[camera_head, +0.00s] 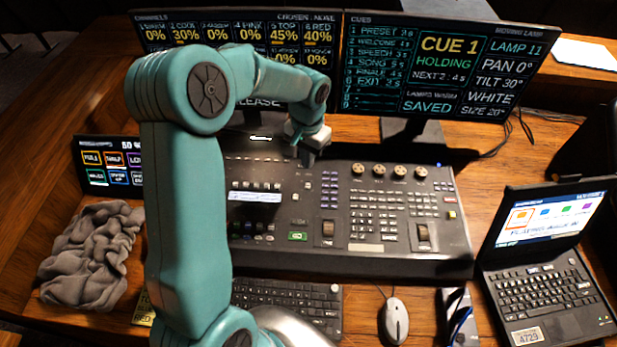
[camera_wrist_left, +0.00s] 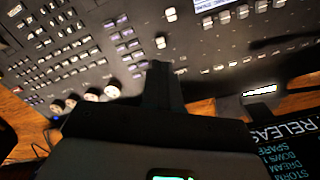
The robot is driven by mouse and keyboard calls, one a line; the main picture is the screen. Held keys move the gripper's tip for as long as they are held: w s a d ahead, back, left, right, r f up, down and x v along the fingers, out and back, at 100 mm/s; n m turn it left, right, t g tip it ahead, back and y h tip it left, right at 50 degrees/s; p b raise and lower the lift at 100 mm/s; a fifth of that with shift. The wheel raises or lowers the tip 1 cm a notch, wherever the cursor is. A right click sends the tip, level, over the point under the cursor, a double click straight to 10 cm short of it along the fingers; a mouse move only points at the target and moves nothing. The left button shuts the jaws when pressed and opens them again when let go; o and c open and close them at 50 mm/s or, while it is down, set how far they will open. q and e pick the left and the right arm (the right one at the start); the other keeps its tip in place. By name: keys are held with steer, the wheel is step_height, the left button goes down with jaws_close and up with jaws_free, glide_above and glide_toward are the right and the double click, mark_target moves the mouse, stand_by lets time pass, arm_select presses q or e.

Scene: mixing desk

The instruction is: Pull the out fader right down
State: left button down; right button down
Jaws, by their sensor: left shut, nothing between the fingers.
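The dark mixing desk (camera_head: 350,255) spans the middle of the head view. A row of pale fader caps (camera_head: 256,186) is on its left half, and the caps also show at the upper right of the left wrist view (camera_wrist_left: 232,68). Two separate pale caps stand beside that row in the wrist view, one nearer my fingers (camera_wrist_left: 160,42) and one farther (camera_wrist_left: 170,14). Labels are too small to read, so I cannot tell which is the out fader. My left gripper (camera_head: 307,160) is shut and empty above the desk's upper middle; its fingers show in the wrist view (camera_wrist_left: 162,72). My right gripper is out of view.
Two monitors (camera_head: 430,65) stand behind the desk. A laptop (camera_head: 545,285) is at the right, a mouse (camera_head: 396,320) and keyboard (camera_head: 300,296) in front. A crumpled grey cloth (camera_head: 90,255) and small screen (camera_head: 108,165) are at the left. My left arm hides part of the desk.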

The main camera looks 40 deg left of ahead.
arm_select(q)
steer(key=s+d+r+b, duration=0.2)
steer(key=s+d, duration=0.5)
steer(key=s, duration=0.1)
steer(key=shift+s+d+b, duration=0.2)
steer(key=shift+s+b, duration=0.15)
steer(key=shift+s, duration=0.05)
steer(key=c, duration=1.7)
jaws_free()
steer(key=shift+w, duration=0.1)
steer(key=o, duration=0.5)
steer(key=shift+o, duration=0.8)
steer(key=shift+s+m, duration=0.25)
steer(key=shift+m, duration=0.35)
step_height(320, 180, up, 6)
steer(key=m, duration=1.1)
glide_above(308, 186)
step_height(308, 186, down, 17)
steer(key=shift+r+p, duration=0.2)
steer(key=shift+p, duration=0.85)
steer(key=shift+a+f, duration=0.1)
steer(key=shift+f, duration=0.55)
